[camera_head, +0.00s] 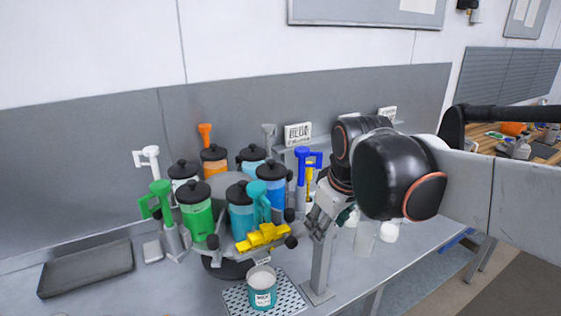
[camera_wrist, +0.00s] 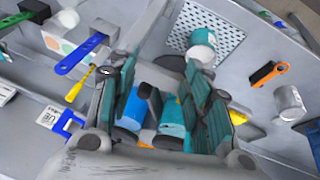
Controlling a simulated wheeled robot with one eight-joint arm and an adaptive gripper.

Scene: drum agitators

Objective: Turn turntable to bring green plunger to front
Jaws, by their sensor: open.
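The turntable (camera_head: 232,268) carries a ring of drums with black lids. The green drum (camera_head: 197,222) stands at its front left, with the green plunger (camera_head: 157,198) upright just left of it. My gripper (camera_head: 318,222) is to the right of the turntable, close to the blue plunger's side. In the wrist view my gripper (camera_wrist: 158,85) is open, with blue and teal drums seen between and beyond its fingers.
A teal can (camera_head: 263,292) stands on a perforated plate (camera_head: 235,302) before the turntable. A grey post (camera_head: 321,265) rises beside it, near my gripper. A dark tray (camera_head: 85,268) lies at the left. A grey panel (camera_head: 80,170) closes the back.

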